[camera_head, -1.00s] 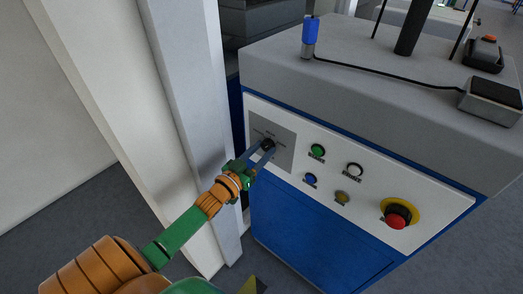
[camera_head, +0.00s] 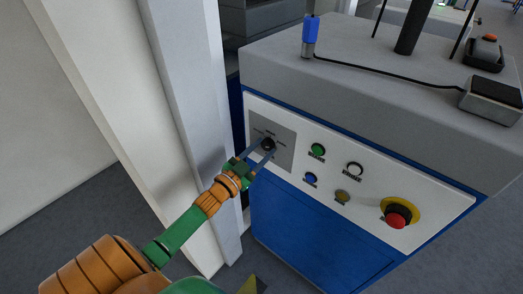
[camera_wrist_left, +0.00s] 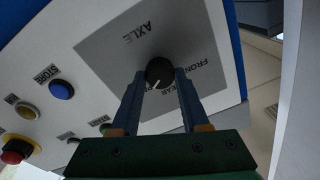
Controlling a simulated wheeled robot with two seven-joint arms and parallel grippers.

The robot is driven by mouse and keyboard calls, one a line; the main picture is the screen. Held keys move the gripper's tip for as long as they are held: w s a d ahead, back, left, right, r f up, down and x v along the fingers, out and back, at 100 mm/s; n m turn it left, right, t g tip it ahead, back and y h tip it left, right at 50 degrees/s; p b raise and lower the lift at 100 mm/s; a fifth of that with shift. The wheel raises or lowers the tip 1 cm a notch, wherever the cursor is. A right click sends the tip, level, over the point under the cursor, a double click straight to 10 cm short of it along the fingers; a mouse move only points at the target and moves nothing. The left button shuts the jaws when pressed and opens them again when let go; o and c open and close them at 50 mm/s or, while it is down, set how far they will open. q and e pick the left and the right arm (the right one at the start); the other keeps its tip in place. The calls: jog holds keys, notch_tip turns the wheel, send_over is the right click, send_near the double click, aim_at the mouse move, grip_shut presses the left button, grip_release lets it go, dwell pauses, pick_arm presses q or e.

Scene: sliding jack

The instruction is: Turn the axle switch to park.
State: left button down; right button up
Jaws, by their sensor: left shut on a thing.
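The axle switch is a round black knob (camera_head: 268,144) on a grey plate (camera_head: 286,152) at the left of the machine's front panel. My left gripper (camera_head: 265,147) reaches it from the lower left, with one finger on each side of the knob. In the left wrist view the knob (camera_wrist_left: 159,71) sits between the tips of the two fingers (camera_wrist_left: 160,76), and a white pointer mark shows on its face. The printing around it appears upside down, with AXLE and FRONT legible; a park label cannot be made out. My right gripper is not in view.
Right of the switch are green (camera_head: 317,150), white (camera_head: 355,170), blue (camera_head: 310,179) and yellow (camera_head: 342,197) buttons and a red emergency stop (camera_head: 397,216). A white post (camera_head: 190,120) stands close on the left. A cable and pendant (camera_head: 492,97) lie on top.

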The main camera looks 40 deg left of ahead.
pick_arm(q)
jog(key=shift+f, duration=0.1)
jog(key=shift+c, duration=2)
grip_release()
jog(key=s, duration=0.7)
jog(key=shift+a+f, duration=0.15)
jog(key=shift+a, duration=0.05)
